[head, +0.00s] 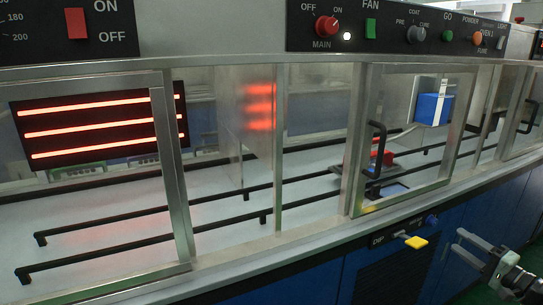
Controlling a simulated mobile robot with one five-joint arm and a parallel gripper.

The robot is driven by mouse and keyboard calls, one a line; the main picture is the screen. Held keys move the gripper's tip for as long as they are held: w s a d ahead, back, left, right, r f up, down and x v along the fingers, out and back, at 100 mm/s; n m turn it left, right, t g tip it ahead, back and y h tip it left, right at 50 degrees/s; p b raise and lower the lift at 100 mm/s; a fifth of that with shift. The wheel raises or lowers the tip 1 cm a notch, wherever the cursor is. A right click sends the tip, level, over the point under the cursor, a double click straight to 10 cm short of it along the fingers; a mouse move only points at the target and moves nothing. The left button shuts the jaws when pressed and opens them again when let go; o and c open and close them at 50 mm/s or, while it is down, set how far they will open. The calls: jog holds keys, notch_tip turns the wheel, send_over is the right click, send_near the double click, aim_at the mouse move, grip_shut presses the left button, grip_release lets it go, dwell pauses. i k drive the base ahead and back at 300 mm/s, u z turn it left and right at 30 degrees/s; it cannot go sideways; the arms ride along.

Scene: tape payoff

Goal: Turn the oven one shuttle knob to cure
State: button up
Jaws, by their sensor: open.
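The grey shuttle knob (416,35) sits on the black control panel (365,30) at the top right, with PRE at its left, COAT above and CURE at its right. Its pointer is too small to read, so I cannot tell its setting.
On the panel are a red MAIN knob (326,26), green FAN switch (370,29), green GO button (447,36) and orange fuse (477,38).

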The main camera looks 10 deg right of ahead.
aim_at(414, 35)
jog(key=k, duration=0.95)
